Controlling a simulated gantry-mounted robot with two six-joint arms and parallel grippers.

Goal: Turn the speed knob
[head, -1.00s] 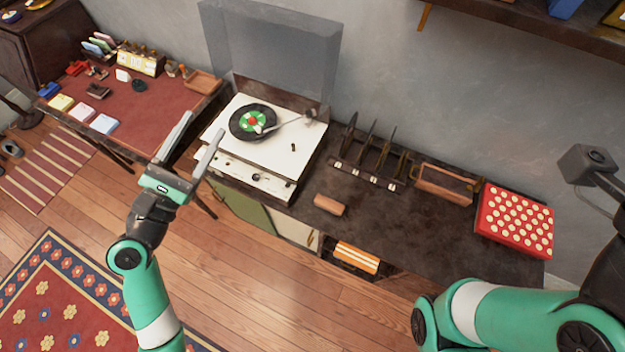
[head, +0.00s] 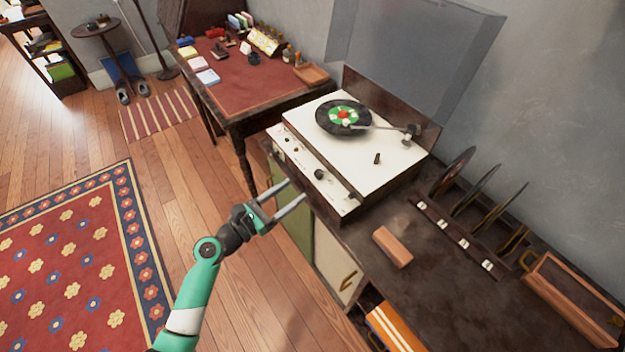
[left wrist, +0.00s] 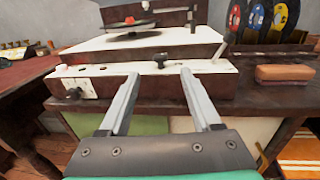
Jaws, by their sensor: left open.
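The white record player (head: 345,145) stands on the dark cabinet. A black knob (head: 320,174) sits on its front ledge and also shows in the left wrist view (left wrist: 160,61). I cannot read which is the speed knob. My left gripper (head: 295,190) is open and empty, in front of the player. In the left wrist view its fingers (left wrist: 159,75) point at the front ledge, with the black knob between and beyond the tips. My right gripper is not in view.
A record (head: 330,112) with a green label lies on the platter, the tonearm (head: 380,127) reaching over it. A brown block (head: 392,247) and a record rack (head: 455,235) are to the right. A red-topped desk (head: 235,85) stands behind left. Open floor lies left.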

